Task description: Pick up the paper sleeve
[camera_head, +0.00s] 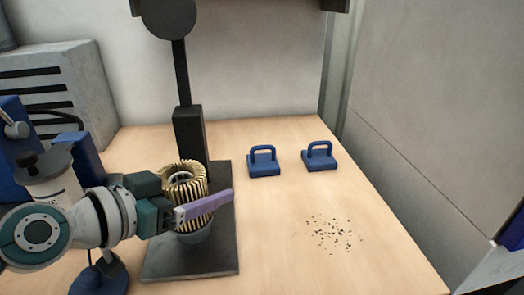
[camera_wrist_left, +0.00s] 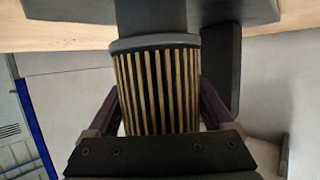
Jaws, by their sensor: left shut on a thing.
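The paper sleeve (camera_head: 185,175) is a cream, pleated cylinder standing upright over the black base plate of a press-like stand. A grey round part (camera_head: 195,236) shows just beneath it. My left gripper (camera_head: 207,204) is shut on the sleeve, with one purple finger across its near side. In the left wrist view, the purple fingers flank the pleated sleeve (camera_wrist_left: 158,90), with a dark grey rim (camera_wrist_left: 155,43) at its end near the plate. Whether the sleeve touches the plate is unclear. My right gripper is not in view.
The black stand's post (camera_head: 188,135) rises directly behind the sleeve, with a dark disc (camera_head: 168,15) above. Two blue handled blocks (camera_head: 264,165) (camera_head: 319,160) sit to the right. Dark crumbs (camera_head: 334,235) lie on the wooden table. A white canister (camera_head: 50,185) and grey vented box (camera_head: 70,85) are left.

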